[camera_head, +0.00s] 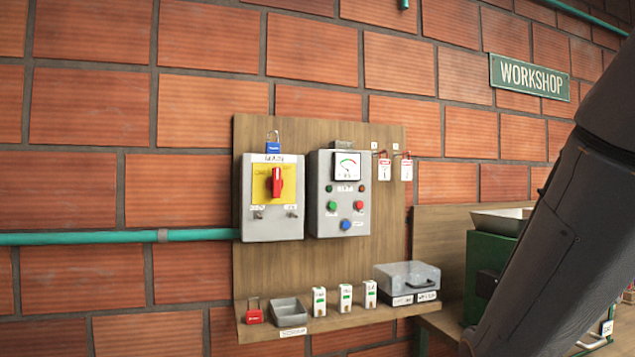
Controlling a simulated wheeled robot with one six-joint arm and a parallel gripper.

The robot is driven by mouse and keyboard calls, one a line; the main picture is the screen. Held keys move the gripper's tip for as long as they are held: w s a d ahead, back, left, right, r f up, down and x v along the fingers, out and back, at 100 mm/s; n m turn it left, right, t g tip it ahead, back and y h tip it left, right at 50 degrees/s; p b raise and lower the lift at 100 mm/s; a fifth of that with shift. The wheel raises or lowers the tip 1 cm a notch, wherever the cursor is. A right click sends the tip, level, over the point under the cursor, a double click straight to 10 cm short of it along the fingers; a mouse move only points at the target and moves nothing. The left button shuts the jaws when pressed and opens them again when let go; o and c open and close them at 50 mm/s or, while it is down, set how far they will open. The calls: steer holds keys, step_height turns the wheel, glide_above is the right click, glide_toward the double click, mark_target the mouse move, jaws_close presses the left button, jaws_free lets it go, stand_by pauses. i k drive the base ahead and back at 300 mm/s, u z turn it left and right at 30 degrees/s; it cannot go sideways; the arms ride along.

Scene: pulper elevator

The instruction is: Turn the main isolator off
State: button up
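The main isolator appears to be the left grey box (271,224) on a wooden wall board. It has a red rotary handle (275,183) on a yellow plate (261,186). The handle stands about upright; its position labels are too small to read. A blue padlock (273,146) sits at the top of the box. To the right is a second grey box (325,169) with a dial gauge, lamps and coloured buttons. My dark arm crosses the right side of the head view. My gripper is out of view.
The board's shelf (262,331) holds a red padlock (254,315), a grey tray (290,313), several small white labelled blocks (345,298) and a clear-lidded case (407,283). Red-and-white tags (406,169) hang at upper right. A green pipe (110,238) enters from the left. A green machine (486,262) stands at right.

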mark_target(275, 184)
steer(key=k, duration=0.6)
steer(key=u, duration=0.55)
steer(key=i, duration=1.1)
steer(key=z, duration=0.35)
